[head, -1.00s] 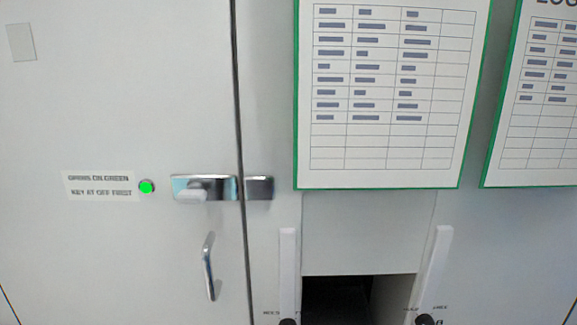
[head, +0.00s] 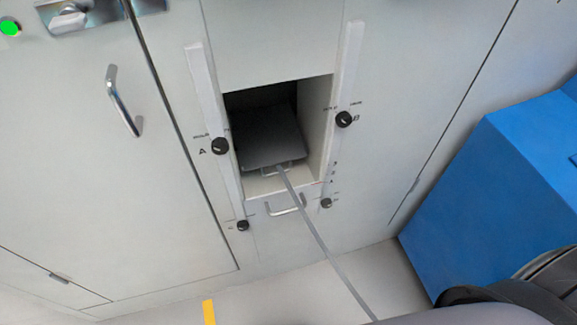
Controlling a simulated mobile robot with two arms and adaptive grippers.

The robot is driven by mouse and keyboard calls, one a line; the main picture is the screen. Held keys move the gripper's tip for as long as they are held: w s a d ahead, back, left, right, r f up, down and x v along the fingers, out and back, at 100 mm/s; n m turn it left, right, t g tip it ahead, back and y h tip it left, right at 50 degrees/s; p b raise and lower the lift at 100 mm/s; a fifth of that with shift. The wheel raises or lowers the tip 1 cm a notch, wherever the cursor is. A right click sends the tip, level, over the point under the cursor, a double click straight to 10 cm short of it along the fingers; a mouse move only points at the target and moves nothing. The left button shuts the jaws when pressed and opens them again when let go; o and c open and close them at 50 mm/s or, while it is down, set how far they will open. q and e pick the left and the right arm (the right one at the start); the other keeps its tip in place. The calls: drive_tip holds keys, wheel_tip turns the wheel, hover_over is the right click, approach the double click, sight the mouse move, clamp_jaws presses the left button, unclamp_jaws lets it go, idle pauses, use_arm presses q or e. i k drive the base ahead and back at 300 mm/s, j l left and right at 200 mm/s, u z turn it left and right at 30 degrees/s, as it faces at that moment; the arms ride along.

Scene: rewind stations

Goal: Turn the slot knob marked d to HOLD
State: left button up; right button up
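Several small black knobs flank an open slot (head: 315,130) in a pale grey cabinet front. The upper left knob (head: 220,146) is marked A and the upper right knob (head: 344,119) is marked B. A lower left knob (head: 243,225) and a lower right knob (head: 326,203) sit below them. The letters at the lower two are too small to read, so I cannot tell which is d. Their pointer positions are also too small to tell. Neither of my grippers shows in the head view.
A dark grey flat piece (head: 268,135) lies in the slot, and a grey strip (head: 325,248) runs from it toward the bottom edge. A metal handle (head: 286,206) is below the slot. A door handle (head: 122,100) and green light (head: 9,27) are left. A blue box (head: 505,180) stands right.

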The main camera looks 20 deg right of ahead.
sight(326, 203)
drive_tip(key=i+z, duration=0.2)
drive_tip(key=z, duration=0.8)
